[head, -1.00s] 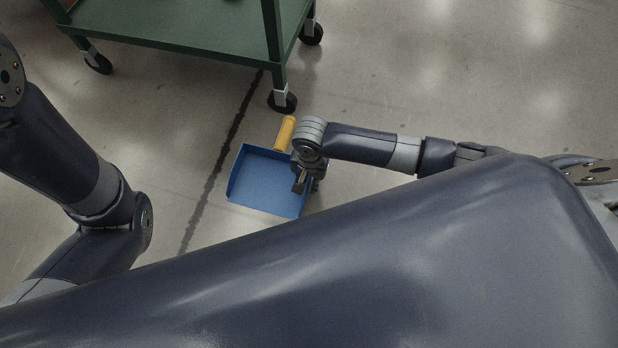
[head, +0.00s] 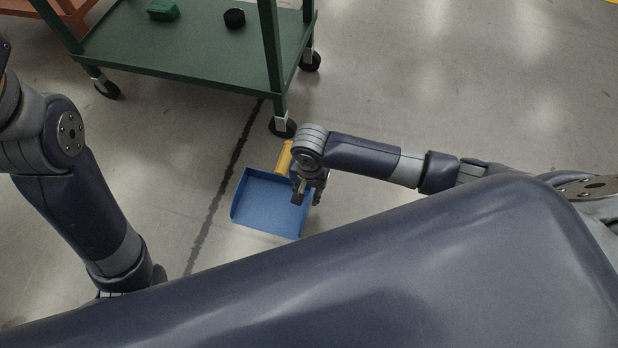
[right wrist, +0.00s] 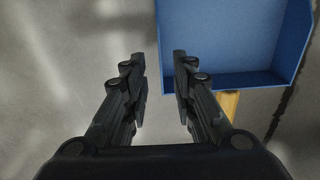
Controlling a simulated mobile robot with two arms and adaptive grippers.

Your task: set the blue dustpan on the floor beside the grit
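The blue dustpan (head: 268,205) with a yellow handle (head: 284,157) appears to rest flat on the floor, handle toward the green cart. A dark, rough streak (head: 222,190) runs along the floor just left of it; I cannot tell for sure whether this is the grit. My right gripper (head: 307,192) is over the pan's right side. In the right wrist view its fingers (right wrist: 160,78) are apart with nothing gripped between them, and the dustpan (right wrist: 222,45) lies beyond, its side edge showing between the fingers. My left gripper is out of view.
A green cart (head: 180,60) on black casters stands just behind the dustpan, one caster (head: 283,127) close to the handle. A green item (head: 163,10) and a black round item (head: 234,18) lie on its shelf. The floor to the right is clear.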

